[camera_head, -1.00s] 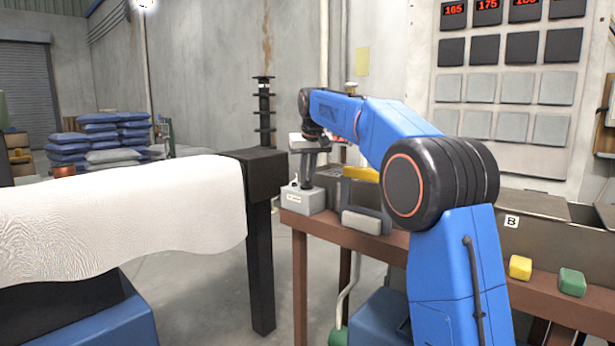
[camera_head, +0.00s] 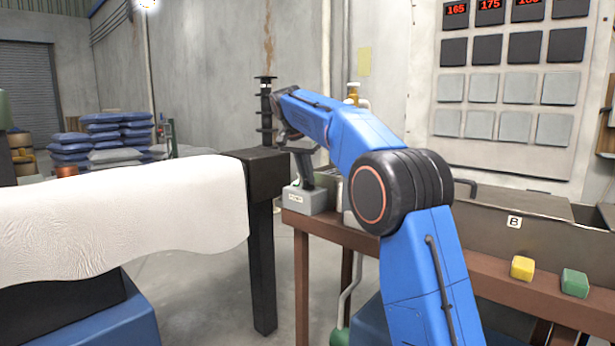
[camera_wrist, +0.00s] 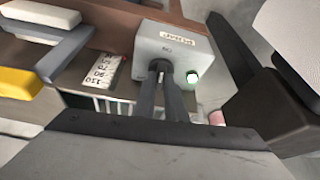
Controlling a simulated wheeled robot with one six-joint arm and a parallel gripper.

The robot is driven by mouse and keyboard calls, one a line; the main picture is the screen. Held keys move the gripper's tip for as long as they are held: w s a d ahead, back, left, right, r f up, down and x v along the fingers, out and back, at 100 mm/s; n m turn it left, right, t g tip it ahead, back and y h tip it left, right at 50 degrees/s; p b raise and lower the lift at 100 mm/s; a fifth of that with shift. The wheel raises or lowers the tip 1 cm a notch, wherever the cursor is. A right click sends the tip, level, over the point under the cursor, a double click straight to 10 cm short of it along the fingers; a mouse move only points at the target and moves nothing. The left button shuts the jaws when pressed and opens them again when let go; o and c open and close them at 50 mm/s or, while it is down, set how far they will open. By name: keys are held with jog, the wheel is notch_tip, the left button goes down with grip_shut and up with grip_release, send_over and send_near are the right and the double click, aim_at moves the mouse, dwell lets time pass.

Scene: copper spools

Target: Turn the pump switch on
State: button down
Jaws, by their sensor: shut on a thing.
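The pump switch is a grey box (camera_head: 305,201) with a label on its front, at the left end of the brown bench. In the wrist view the box (camera_wrist: 178,50) shows upside-down lettering and a bright green lamp (camera_wrist: 193,77) near its edge. My gripper (camera_wrist: 161,70) has its two dark fingers close together at the face of the box. They are shut on the switch lever, which is mostly hidden between the tips. In the head view my gripper (camera_head: 303,184) comes down onto the top of the box.
The brown bench (camera_head: 485,280) runs right, with a yellow block (camera_head: 522,267), a green block (camera_head: 574,283) and a grey bin marked B (camera_head: 480,235). A black post (camera_head: 262,260) and a white-draped surface (camera_head: 120,210) stand left. A white-and-grey handled object (camera_wrist: 50,35) lies beside the box.

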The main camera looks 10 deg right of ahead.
jog(key=shift+m, duration=0.5)
jog(key=shift+h, duration=0.3)
jog(key=c, duration=1.8)
grip_release()
jog(key=shift+r, duration=0.1)
